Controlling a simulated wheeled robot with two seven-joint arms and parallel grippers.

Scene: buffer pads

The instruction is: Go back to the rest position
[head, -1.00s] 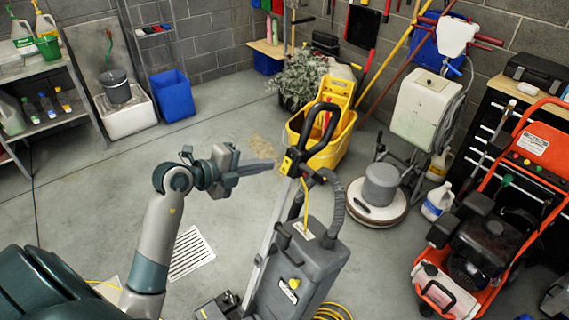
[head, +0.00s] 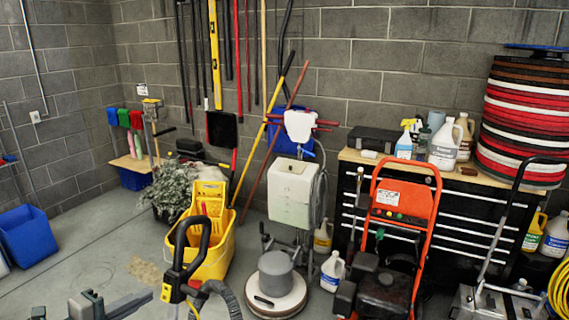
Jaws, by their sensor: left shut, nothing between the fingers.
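My left gripper (head: 128,306) shows at the bottom left edge of the head view. Its fingers are shut and hold nothing, pointing right over the bare floor. Most of my left arm is below the picture. My right gripper is not in view. A stack of red, white, black and brown buffer pads (head: 522,120) stands at the right on the wooden top of a black tool chest (head: 345,200). A floor buffer (head: 276,285) with a round pale base stands on the floor in the middle.
A black-handled floor machine (head: 181,268) stands close to the right of my left gripper. Behind it is a yellow mop bucket (head: 213,250). An orange pressure washer (head: 398,230) stands in front of the chest. A blue bin (head: 27,235) is at the left. The floor between is bare.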

